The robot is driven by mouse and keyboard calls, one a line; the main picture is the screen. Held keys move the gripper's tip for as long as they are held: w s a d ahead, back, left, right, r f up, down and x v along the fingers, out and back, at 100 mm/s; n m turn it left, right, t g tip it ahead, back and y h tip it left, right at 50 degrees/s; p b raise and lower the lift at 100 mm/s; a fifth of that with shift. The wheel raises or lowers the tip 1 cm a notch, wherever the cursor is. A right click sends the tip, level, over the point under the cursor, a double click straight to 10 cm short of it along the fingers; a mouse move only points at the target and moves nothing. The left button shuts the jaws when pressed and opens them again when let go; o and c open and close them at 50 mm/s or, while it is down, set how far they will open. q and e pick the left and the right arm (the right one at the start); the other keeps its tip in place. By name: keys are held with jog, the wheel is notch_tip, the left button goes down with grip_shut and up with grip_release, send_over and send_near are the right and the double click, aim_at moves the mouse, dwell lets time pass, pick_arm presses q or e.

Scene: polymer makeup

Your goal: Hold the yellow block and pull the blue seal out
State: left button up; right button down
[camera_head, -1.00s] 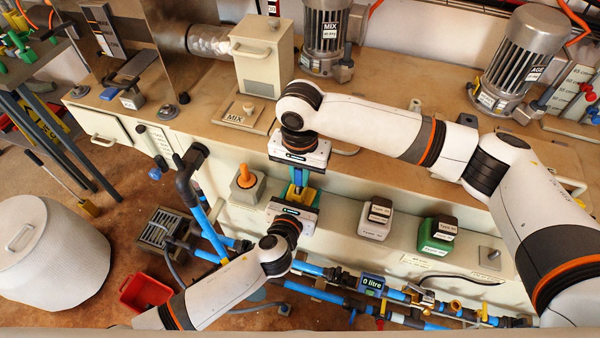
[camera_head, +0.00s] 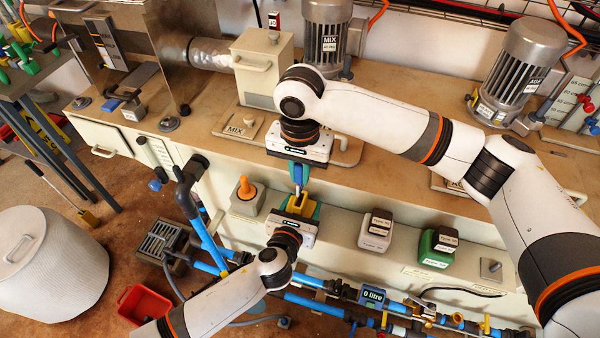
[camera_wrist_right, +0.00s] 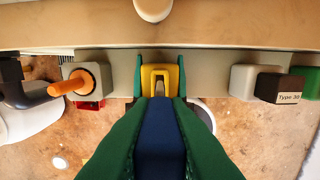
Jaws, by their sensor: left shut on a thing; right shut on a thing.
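The yellow block (camera_head: 304,209) sits on the front ledge of the bench, between the teal fingers of my left gripper (camera_head: 300,206), which is shut on it from the front. In the right wrist view the yellow block (camera_wrist_right: 160,70) shows as a ring-like frame with a finger on each side. My right gripper (camera_head: 298,172) is above it, shut on the blue seal (camera_head: 299,176). The seal (camera_wrist_right: 160,140) fills the space between my green fingers in the wrist view. Its narrow greyish end points at the block's opening; I cannot tell whether it is still inside.
An orange knob (camera_head: 245,188) on a pale base stands left of the block. A grey-black block (camera_head: 376,231) and a green-black block (camera_head: 438,246) stand to the right. Blue pipes (camera_head: 325,305) run below the ledge. The bench top (camera_head: 400,170) overhangs behind.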

pick_arm(q)
jog(key=o, duration=1.1)
jog(key=shift+o, duration=0.2)
jog(key=shift+s, duration=0.1)
jog(key=v, duration=1.1)
jog(key=shift+s, duration=0.35)
